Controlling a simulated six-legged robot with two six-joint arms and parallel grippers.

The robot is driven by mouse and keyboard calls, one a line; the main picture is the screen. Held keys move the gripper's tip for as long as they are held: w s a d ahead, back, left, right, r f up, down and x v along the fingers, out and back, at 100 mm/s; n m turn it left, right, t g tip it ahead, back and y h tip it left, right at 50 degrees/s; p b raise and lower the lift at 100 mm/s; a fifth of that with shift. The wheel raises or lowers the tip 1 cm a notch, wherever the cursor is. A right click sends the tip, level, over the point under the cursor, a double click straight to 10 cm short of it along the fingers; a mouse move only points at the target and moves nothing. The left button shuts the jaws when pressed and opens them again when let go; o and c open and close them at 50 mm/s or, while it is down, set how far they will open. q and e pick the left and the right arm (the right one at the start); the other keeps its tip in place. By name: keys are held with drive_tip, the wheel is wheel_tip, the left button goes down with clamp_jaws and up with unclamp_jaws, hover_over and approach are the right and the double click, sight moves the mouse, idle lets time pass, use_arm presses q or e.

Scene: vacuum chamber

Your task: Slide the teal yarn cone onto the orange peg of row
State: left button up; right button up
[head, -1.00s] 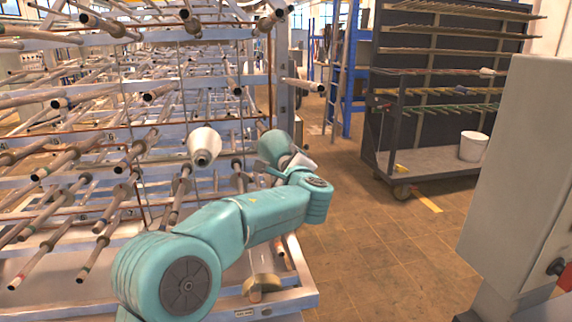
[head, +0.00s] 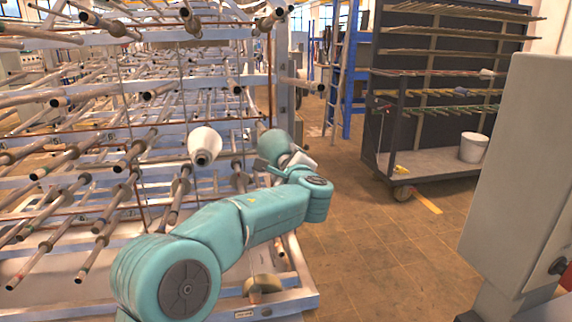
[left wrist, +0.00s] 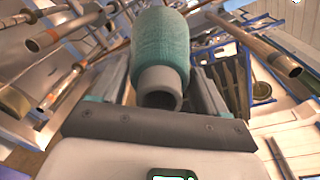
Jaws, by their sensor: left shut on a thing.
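The teal yarn cone (left wrist: 161,45) is in the left wrist view, with its pale tube end towards the camera. My left gripper (left wrist: 155,85) is shut on it, with a dark finger on each side. In the head view the cone (head: 275,143) is at the right edge of the peg frame, at the far end of my teal arm, and my left gripper (head: 263,165) is partly hidden by the wrist. Many pegs have small coloured rings; I cannot tell which peg is the orange one. My right gripper is not in view.
A white cone (head: 204,144) sits on a peg left of my gripper. Several bare pegs (head: 140,148) stick out of the frame around it. A grey cabinet (head: 525,180) stands at the right. A dark rack trolley (head: 440,110) stands behind, with open floor (head: 365,240) between.

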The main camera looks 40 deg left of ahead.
use_arm(q)
drive_tip(key=shift+r, duration=0.1)
drive_tip(key=shift+p+x, duration=1.15)
drive_tip(key=shift+x, duration=1.4)
drive_tip(key=shift+p+x, duration=1.75)
drive_tip(key=shift+x, duration=0.7)
drive_tip(key=shift+w+a, duration=0.1)
drive_tip(key=shift+w, duration=0.05)
